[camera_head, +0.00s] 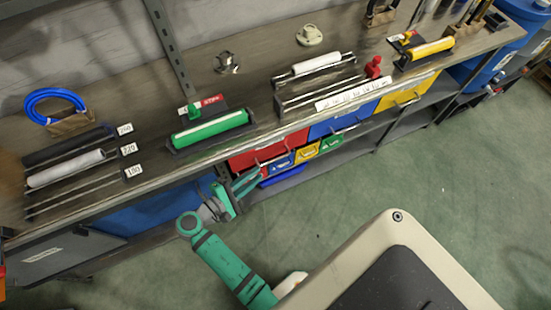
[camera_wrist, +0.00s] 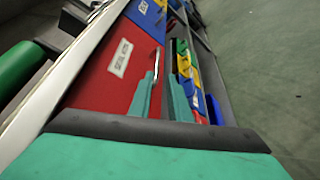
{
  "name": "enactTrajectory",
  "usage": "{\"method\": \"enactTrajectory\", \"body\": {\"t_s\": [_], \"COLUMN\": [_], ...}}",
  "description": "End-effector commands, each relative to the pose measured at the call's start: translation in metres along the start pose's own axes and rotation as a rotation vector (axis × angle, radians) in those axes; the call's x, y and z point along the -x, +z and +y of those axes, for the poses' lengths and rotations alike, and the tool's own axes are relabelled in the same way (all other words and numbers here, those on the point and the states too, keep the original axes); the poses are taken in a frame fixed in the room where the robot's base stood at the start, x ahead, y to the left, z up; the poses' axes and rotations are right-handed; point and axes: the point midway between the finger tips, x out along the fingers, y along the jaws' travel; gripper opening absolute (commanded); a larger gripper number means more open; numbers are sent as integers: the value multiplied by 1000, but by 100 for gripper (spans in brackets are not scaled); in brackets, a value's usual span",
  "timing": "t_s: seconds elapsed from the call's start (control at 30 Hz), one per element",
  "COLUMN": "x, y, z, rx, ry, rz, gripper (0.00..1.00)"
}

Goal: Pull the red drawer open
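The red drawer (camera_head: 262,151) sits under the workbench top, left of a blue drawer; its front looks roughly in line with that one. In the wrist view the red front (camera_wrist: 97,82) fills the left middle, with a white label and a thin metal bar handle (camera_wrist: 157,62). My gripper (camera_head: 258,178) is in front of the drawer's lower left part. In the wrist view my gripper (camera_wrist: 161,80) has its two teal fingers apart, with the handle's near part at the gap, close to the left finger. Whether a finger touches the handle cannot be told.
The workbench top (camera_head: 250,88) overhangs the drawers, with a green roller (camera_head: 210,129) above. Blue (camera_head: 343,119) and yellow (camera_head: 405,93) drawers lie to the right. Small coloured bins (camera_head: 305,152) sit just below, close to my fingers. The green floor (camera_head: 450,170) in front is open.

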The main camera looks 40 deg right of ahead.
Motion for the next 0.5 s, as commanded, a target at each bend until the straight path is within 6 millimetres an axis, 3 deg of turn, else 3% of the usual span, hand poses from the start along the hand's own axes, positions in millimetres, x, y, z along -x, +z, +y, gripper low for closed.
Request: {"method": "enactTrajectory", "body": {"t_s": [0.23, 0.5], "x": [-13, -60], "y": [4, 6], "z": [7, 6], "rx": [3, 2], "ry": [2, 1], "rz": [-38, -36], "gripper": [17, 17]}}
